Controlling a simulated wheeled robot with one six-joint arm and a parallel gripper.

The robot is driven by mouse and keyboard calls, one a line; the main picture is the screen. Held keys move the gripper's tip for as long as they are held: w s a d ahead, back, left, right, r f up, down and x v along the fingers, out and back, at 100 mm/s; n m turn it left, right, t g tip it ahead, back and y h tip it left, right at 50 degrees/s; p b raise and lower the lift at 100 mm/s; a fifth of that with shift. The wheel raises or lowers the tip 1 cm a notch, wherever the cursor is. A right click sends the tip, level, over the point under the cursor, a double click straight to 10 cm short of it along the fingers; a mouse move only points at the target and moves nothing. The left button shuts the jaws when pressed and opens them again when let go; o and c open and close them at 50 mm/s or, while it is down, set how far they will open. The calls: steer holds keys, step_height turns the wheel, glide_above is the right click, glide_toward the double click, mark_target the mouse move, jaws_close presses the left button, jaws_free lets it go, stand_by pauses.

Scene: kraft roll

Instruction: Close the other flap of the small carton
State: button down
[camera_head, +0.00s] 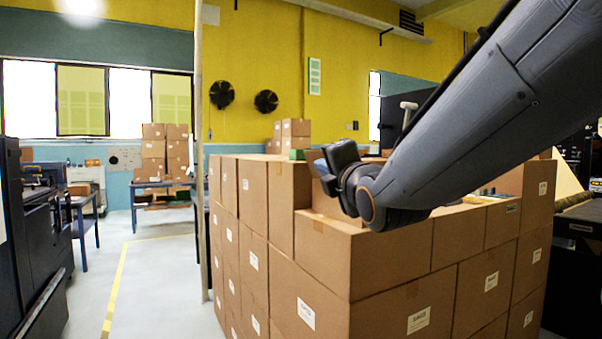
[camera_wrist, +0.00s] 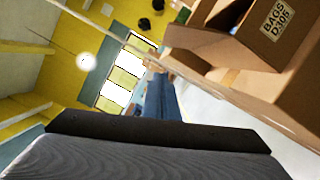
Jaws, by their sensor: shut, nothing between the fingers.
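A brown carton with a "BAGS D305" label (camera_wrist: 276,22) fills the top right of the wrist view, tilted there by the camera. A brown flap (camera_wrist: 196,46) stands out from its edge. The rest of its top is cut off by the frame. I cannot pick this carton out in the head view, where my arm covers part of the stack top.
A large stack of brown cartons (camera_head: 390,255) fills the centre and right of the head view, under my arm. A thin pole (camera_head: 199,120) stands left of it. Dark machinery (camera_head: 30,230) is at far left. Floor (camera_head: 160,270) between them is clear.

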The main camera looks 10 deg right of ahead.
steer(key=w+d+r, duration=0.2)
steer(key=w, duration=0.8)
steer(key=shift+w+d+p, duration=0.15)
steer(key=shift+d+p, duration=0.2)
steer(key=shift+p, duration=0.1)
steer(key=shift+w+d+r, duration=0.1)
steer(key=shift+r, duration=0.05)
